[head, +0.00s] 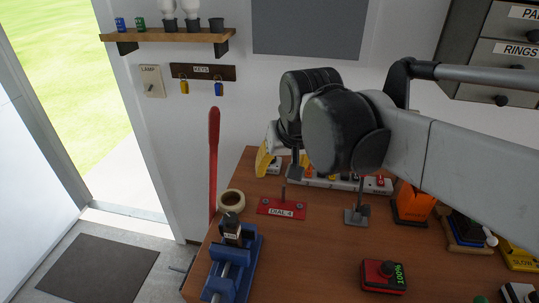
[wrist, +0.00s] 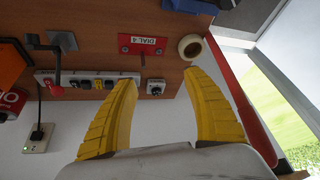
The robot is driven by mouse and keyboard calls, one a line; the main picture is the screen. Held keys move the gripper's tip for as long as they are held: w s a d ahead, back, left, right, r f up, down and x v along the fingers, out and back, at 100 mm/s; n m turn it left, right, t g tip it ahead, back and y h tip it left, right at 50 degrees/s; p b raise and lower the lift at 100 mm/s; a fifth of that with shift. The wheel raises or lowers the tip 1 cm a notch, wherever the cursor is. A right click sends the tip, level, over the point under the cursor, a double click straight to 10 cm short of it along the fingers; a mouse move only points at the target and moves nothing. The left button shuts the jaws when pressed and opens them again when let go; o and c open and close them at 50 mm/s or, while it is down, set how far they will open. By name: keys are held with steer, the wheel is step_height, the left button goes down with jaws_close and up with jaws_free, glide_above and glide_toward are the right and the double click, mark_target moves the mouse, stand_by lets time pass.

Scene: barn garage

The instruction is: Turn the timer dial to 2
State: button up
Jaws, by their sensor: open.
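A small grey box with a dark round knob (wrist: 155,88) is at the table's back edge by the wall; it looks like the timer dial, but its markings are too small to read. In the head view it is mostly hidden behind my arm. My gripper (wrist: 160,80) has two yellow fingers spread apart, with nothing between them in its grasp. In the wrist view the box appears between the fingertips, seemingly beyond them; contact cannot be told. One yellow finger also shows in the head view (head: 264,158). A red plate reading "DIAL 4" (head: 282,208), with an upright pin, lies nearer the front.
A tape roll (head: 231,200) and a blue vise (head: 231,272) stand at the table's left. A power strip (wrist: 90,82) lies beside the box. A grey lever stand (head: 356,215), an orange device (head: 413,203) and a red box (head: 383,276) are to the right.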

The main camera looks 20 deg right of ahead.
steer(key=w+d+f+m+g+p, duration=0.1)
steer(key=w+d+m+g, duration=0.15)
steer(key=w, duration=0.85)
steer(key=w+d+f+m+g+p, duration=0.1)
steer(key=w+d+m+p, duration=0.15)
steer(key=w, duration=0.85)
steer(key=shift+m+g, duration=0.7)
steer(key=shift+g, duration=0.15)
steer(key=w+d+f+b, duration=0.1)
steer(key=w+f, duration=0.1)
steer(key=f, duration=0.4)
steer(key=w+d+f+b, duration=0.1)
steer(key=w+f, duration=0.1)
steer(key=f, duration=0.4)
steer(key=w+d+f, duration=0.1)
steer(key=w+f, duration=0.1)
steer(key=f, duration=0.4)
steer(key=shift+d+b, duration=0.25)
steer(key=shift+b, duration=0.15)
steer(key=shift+r, duration=0.1)
steer(key=c, duration=1.2)
